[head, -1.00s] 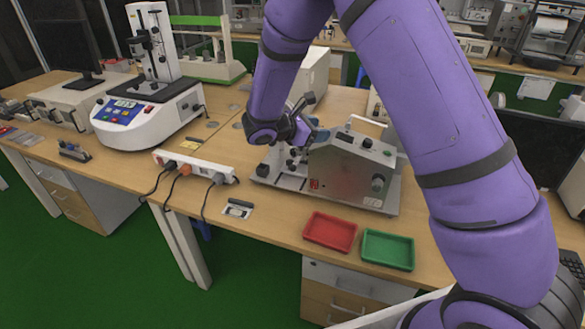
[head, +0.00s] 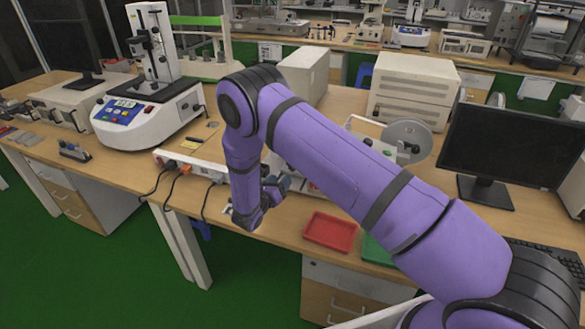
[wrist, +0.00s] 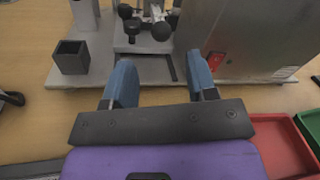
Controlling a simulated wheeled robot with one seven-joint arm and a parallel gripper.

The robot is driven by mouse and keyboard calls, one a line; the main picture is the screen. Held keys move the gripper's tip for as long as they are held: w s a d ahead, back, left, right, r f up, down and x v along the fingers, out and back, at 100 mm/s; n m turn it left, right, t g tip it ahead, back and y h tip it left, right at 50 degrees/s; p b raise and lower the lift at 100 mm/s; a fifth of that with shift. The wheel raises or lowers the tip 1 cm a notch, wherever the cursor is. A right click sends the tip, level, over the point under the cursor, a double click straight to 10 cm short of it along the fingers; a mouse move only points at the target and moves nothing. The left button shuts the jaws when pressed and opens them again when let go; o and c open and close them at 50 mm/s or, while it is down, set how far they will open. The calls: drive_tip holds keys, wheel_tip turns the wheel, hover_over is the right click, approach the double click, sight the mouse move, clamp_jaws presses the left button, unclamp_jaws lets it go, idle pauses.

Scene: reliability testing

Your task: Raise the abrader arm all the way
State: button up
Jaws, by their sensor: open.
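The abrader shows in the wrist view as a grey metal housing (wrist: 255,40) at the upper right with a red switch. Left of it, at the top edge, is a shiny mechanism with black knobs (wrist: 160,30), over a grey base plate. The upper part of the mechanism is cut off, so I cannot tell how high the abrader arm is. My gripper (wrist: 160,75) is open and empty in front of the base, with blue fingers apart and the knobs beyond their tips. In the head view my gripper (head: 276,184) is partly visible, and my arm hides most of the abrader.
A red tray (head: 330,232) and a partly hidden green tray (head: 376,250) lie at the bench's front edge. A power strip (head: 188,164) with plugs is to the left. A round grey disc (head: 408,140) and a monitor (head: 515,145) stand to the right.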

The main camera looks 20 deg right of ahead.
drive_tip(key=x, duration=0.9)
clamp_jaws()
